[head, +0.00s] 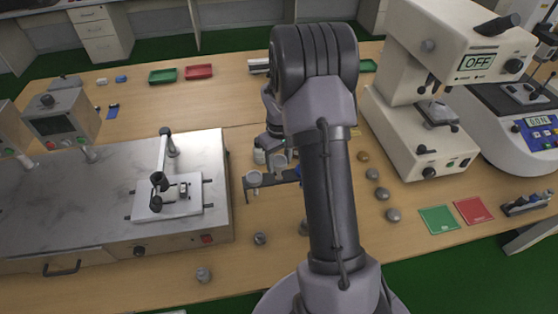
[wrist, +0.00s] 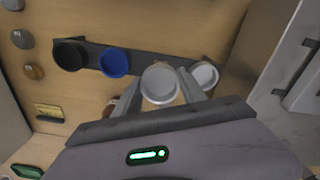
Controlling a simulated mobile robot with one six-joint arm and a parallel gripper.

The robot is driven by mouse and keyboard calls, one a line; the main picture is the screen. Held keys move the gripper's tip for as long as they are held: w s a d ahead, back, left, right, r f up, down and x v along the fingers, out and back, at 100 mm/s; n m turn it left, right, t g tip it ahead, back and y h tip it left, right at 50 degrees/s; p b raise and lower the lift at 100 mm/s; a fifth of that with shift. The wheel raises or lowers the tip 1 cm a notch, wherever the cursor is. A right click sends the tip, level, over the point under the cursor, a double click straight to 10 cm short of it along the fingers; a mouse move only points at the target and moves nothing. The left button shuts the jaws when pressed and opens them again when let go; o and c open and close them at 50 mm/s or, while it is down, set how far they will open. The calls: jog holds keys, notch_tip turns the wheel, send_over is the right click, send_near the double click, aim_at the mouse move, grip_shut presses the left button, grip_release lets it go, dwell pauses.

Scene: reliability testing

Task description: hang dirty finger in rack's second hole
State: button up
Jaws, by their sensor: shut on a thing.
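My gripper (wrist: 160,88) is shut on a round pale grey finger (wrist: 160,84), seen from above in the wrist view. The held finger is over or at the dark rack (wrist: 88,58), between a blue cap (wrist: 114,63) and a whitish cap (wrist: 204,75). A black cap (wrist: 69,55) sits at the rack's far left. I cannot tell whether the held finger is seated in a hole. In the head view the rack (head: 268,182) is partly hidden by my arm, and my gripper (head: 278,152) is above it.
Several grey round weights (head: 382,193) lie right of my arm. A green mat (head: 439,219) and red mat (head: 473,210) lie further right. A white testing machine (head: 420,125) stands behind them. A metal bench machine (head: 110,200) fills the left. Small pieces (head: 204,275) stand near the front edge.

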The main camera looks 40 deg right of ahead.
jog(key=shift+f, duration=0.1)
jog(key=shift+f+b, duration=1.15)
jog(key=shift+f, duration=0.5)
jog(key=shift+f+b, duration=0.45)
jog(key=shift+f, duration=0.2)
jog(key=o, duration=1.5)
jog(key=shift+o, duration=0.2)
